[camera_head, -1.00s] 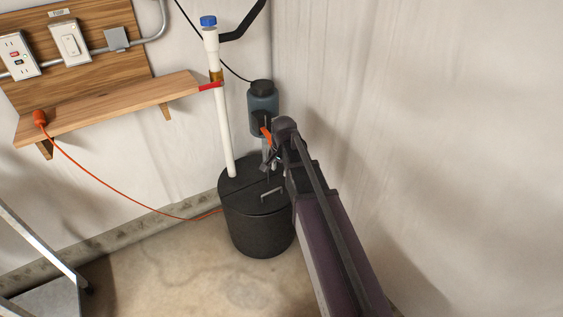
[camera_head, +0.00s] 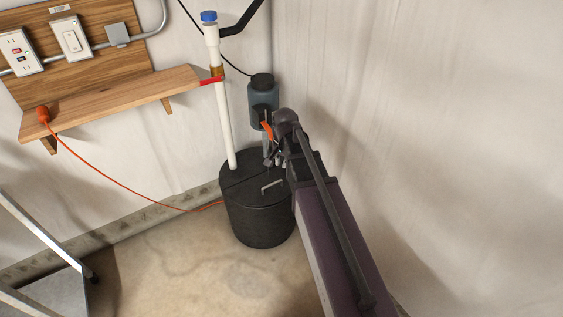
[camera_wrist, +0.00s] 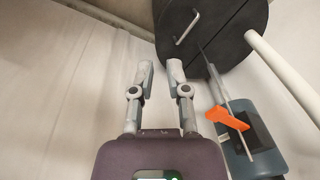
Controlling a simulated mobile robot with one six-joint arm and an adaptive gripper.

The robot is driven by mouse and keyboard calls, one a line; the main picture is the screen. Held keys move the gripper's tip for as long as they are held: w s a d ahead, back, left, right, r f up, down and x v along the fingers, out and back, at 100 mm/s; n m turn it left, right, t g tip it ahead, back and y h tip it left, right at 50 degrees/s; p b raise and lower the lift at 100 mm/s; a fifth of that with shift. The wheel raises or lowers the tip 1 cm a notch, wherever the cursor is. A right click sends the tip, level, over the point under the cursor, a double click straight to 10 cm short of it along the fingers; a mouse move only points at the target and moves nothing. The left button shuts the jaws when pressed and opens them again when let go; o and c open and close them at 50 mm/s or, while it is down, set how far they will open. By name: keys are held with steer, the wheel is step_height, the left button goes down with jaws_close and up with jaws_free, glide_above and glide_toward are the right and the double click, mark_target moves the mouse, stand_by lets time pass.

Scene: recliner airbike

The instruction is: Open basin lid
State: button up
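The basin (camera_head: 260,224) is a black round drum on the floor in the corner. Its dark lid (camera_head: 248,183) lies flat on top, with a seam across it and a grey metal handle (camera_head: 272,186) on the near half. In the wrist view the lid (camera_wrist: 228,45) is at the top right with its handle (camera_wrist: 187,27). My gripper (camera_wrist: 160,66) is open and empty, its fingers apart. The fingertips are near the lid's rim, short of the handle. In the head view my gripper (camera_head: 272,155) is at the lid's back right, partly hidden by my arm.
A white pipe (camera_head: 225,125) rises from the lid, with a blue-grey canister (camera_head: 262,93) and orange lever (camera_head: 267,130) beside it. A wooden shelf (camera_head: 110,102) is at left with an orange cord. A metal frame stands lower left. The wall is close on the right.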

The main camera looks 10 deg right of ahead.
steer(key=s+n, duration=0.2)
steer(key=s, duration=0.2)
steer(key=s+n, duration=0.2)
steer(key=s, duration=0.3)
steer(key=s+n+g, duration=0.1)
steer(key=s+n, duration=0.2)
steer(key=s, duration=0.1)
steer(key=shift+s+a, duration=0.25)
steer(key=shift+a, duration=0.05)
jaws_close()
steer(key=shift+s+n, duration=0.4)
steer(key=shift+s, duration=0.05)
steer(key=shift+d, duration=0.1)
